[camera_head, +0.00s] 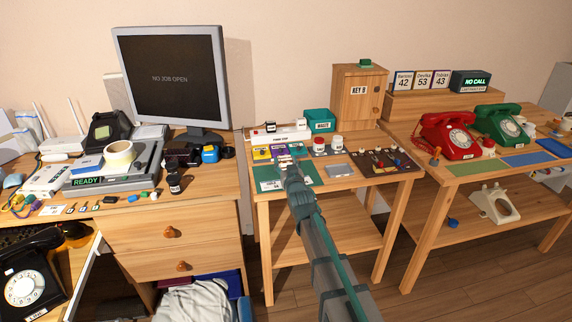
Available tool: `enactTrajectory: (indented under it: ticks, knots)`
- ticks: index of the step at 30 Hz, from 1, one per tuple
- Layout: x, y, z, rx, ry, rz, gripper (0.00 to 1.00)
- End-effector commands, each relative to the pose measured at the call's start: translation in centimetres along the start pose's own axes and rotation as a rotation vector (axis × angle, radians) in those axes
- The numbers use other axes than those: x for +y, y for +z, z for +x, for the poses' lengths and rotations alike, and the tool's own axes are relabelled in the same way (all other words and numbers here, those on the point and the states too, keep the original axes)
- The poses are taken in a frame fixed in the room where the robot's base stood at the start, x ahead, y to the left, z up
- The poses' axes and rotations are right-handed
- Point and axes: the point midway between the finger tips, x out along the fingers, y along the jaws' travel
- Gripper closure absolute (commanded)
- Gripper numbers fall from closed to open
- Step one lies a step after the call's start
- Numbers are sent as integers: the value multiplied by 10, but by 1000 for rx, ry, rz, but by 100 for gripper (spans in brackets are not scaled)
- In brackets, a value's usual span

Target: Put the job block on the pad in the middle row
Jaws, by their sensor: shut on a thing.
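My gripper (289,168) is over the left part of the middle table, at a green mat (309,172). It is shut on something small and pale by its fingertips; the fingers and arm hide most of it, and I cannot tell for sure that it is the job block. A yellow pad (261,154) and a purple pad (280,151) lie on the mat just behind and left of the gripper. Part of the mat and any pads beneath the gripper are hidden. The monitor (171,79) reads "NO JOB OPEN".
A white strip (282,135) with small blocks stands behind the mat, beside a teal box (319,121). Jars (319,145), a grey plate (339,171) and a dark knob panel (383,161) lie to the right. A wooden cabinet (355,98) rises at the back.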

Motion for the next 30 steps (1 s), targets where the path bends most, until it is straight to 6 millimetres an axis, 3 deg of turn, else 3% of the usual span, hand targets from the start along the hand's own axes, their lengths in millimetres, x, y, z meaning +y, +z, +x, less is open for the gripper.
enactTrajectory:
  ticks: [12, 13, 17, 30]
  knots:
    - [0, 7, -1, 1, 0, 0, 86]
    - [0, 5, -1, 0, 0, 0, 40]
    - [0, 5, -1, 0, 0, 0, 20]
    - [0, 1, -1, 0, 0, 0, 20]
